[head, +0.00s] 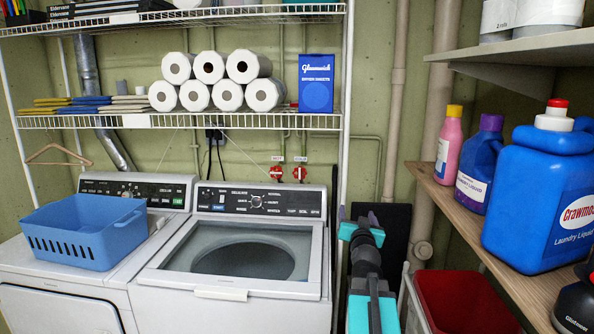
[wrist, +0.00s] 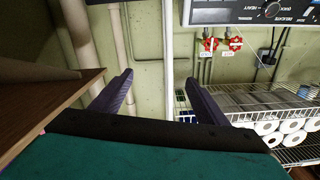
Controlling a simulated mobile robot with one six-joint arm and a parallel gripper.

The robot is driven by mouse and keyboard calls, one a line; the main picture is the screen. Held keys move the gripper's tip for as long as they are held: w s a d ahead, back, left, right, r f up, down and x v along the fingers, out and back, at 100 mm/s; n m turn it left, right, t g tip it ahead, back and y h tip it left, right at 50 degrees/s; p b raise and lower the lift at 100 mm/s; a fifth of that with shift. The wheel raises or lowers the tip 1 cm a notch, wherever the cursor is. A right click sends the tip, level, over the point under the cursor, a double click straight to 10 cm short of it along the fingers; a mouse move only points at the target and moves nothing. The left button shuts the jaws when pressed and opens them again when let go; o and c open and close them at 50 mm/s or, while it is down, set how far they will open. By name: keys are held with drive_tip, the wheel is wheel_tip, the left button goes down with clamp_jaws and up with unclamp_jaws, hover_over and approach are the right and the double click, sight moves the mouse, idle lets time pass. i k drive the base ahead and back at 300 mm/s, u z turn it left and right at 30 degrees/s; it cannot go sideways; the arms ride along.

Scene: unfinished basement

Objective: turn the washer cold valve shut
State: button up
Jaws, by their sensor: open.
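Two red valve handles are on the wall behind the washer, a left one (head: 276,174) and a right one (head: 299,173). Each has a small tag above it, too small to read surely as hot or cold. Both valves also show at the top of the wrist view, where the scene is upside down, as one handle (wrist: 209,44) and another (wrist: 234,43). My gripper (head: 357,216) is right of the washer and apart from both valves. In the wrist view its two dark purple fingers (wrist: 160,78) are spread with nothing between them.
The washer (head: 250,215) stands below the valves, with a blue basket (head: 84,231) to its left. A wire shelf (head: 180,122) with paper rolls hangs above, its white post (head: 344,110) between valves and gripper. A wooden shelf (head: 530,255) with a blue detergent jug (head: 535,200) is at right.

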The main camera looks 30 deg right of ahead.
sight(299, 168)
drive_tip(key=u, duration=0.05)
drive_tip(key=i, duration=1.15)
